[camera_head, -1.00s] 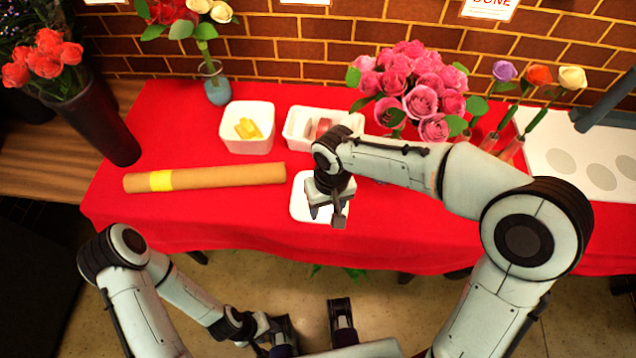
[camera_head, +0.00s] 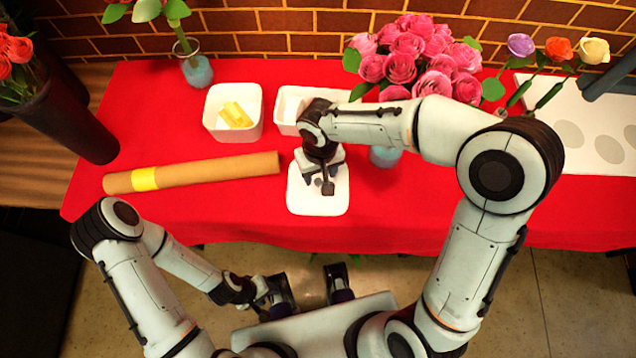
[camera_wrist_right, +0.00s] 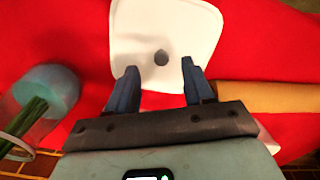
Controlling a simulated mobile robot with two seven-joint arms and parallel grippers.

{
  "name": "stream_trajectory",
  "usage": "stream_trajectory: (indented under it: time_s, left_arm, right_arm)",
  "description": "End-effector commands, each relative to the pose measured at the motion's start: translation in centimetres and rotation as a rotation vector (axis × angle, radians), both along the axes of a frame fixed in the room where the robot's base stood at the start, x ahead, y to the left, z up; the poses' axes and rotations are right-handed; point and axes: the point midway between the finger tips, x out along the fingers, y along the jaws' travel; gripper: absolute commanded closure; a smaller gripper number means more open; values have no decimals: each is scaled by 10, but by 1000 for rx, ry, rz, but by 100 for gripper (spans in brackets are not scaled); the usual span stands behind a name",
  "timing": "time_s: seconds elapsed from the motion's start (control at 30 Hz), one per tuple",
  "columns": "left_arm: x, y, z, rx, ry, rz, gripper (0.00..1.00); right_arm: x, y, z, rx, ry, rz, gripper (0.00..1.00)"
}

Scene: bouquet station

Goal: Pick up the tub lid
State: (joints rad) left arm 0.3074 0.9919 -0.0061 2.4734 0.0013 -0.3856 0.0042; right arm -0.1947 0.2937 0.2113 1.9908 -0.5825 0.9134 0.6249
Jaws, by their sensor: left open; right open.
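The tub lid (camera_head: 304,200) is a white rounded square lying flat on the red tablecloth near the front edge. In the right wrist view the lid (camera_wrist_right: 190,30) shows a dark grey round knob (camera_wrist_right: 161,58) at its middle. My right gripper (camera_head: 322,182) is over the lid, pointing down. In its wrist view the two fingers of the right gripper (camera_wrist_right: 160,85) are apart, with the knob between and just beyond their tips, and nothing held. My left gripper (camera_head: 310,285) is open and empty, low in front of the table.
A square white tub (camera_head: 212,127) with yellow pieces and a longer white tub (camera_head: 285,115) stand behind the lid. A brown paper roll (camera_head: 215,172) lies to the left. A blue vase (camera_head: 385,156) with pink roses stands close right of my right gripper.

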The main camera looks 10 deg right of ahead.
Motion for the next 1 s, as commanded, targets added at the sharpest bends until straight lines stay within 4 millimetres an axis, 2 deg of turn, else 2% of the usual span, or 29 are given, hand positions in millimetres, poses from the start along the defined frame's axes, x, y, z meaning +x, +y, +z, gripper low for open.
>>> stream_trajectory:
  time_s: [0.3, 0.43, 0.63, 0.7, 0.8, 1.0]
  left_arm:
    - [-1, 0, -3, 0, 1, 0, 53]
    - [-1, 0, -4, 0, 1, 0, 53]
    - [-1, 0, -4, 0, 1, 0, 53]
    - [-1, 0, -4, 0, 1, 0, 53]
    - [-1, 0, -4, 0, 1, 0, 53]
    - [-1, 0, -4, 0, 1, 0, 53]
  right_arm:
    - [6, 1, -44, -2, 5, 0, 48]
    - [6, 1, -51, 0, 2, 0, 48]
    - [6, 1, -50, 0, 1, -1, 48]
    - [6, 1, -50, 0, 1, 0, 71]
    - [6, 1, -50, 0, 1, 0, 100]
    - [6, 1, -50, 0, 1, 0, 100]
